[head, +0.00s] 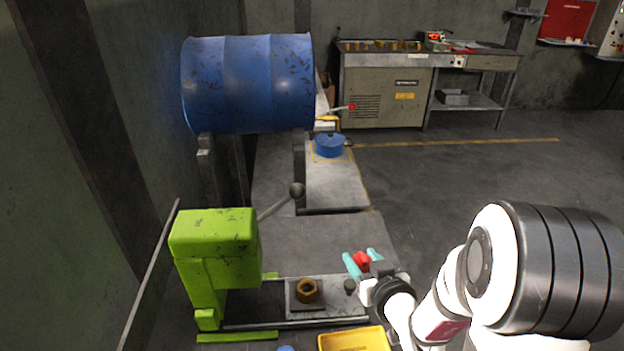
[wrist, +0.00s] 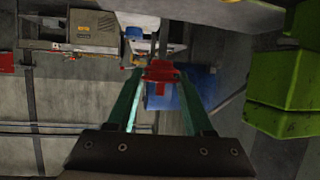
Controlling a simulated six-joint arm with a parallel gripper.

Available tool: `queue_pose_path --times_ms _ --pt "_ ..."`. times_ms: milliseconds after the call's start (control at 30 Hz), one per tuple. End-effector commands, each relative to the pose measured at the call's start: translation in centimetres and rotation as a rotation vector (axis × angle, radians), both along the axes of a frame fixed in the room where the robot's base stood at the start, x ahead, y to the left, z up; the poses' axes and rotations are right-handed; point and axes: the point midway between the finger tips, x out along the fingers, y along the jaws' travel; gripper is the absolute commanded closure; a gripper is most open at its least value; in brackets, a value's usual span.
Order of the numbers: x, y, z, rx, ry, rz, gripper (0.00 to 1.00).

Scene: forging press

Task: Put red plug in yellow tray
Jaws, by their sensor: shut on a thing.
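The red plug (head: 361,261) is held between the teal fingers of my gripper (head: 360,262), above the bench to the right of the green press. In the wrist view the red plug (wrist: 160,72) sits between the two fingertips of my gripper (wrist: 160,75). The yellow tray (head: 355,339) lies at the bottom edge of the head view, below and in front of the gripper, and is partly cut off by the frame. The plug is apart from the tray.
The green press (head: 215,250) stands left, with a brass nut (head: 307,290) on its plate and a dark knob (head: 350,286) beside it. A blue drum (head: 248,85) and a blue pot (head: 329,146) are farther back. A workbench (head: 385,95) stands at the far wall.

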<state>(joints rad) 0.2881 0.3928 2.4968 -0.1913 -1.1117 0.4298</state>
Motion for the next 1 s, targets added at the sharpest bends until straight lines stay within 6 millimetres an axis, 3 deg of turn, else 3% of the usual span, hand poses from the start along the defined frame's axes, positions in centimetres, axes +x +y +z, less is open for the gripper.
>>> queue_pose_path --times_ms 100,200,300,400,467,633,800,1000 --pt "0.7 0.4 5.0 -0.001 -0.017 -0.061 1.0" --pt "0.2 1.6 9.2 0.0 -0.018 -0.11 1.0" --pt "-0.9 2.9 12.2 0.003 -0.015 -0.133 1.0" --pt "-1.6 3.6 13.5 0.002 -0.007 -0.138 1.0" --pt "-1.4 3.2 12.7 0.0 0.001 -0.142 1.0" --pt "0.4 0.4 5.9 0.002 0.013 -0.103 1.0" --pt "0.2 -0.1 0.4 0.004 0.008 -0.015 1.0" --pt "-0.2 0.2 -1.0 0.001 -0.002 0.019 1.0"
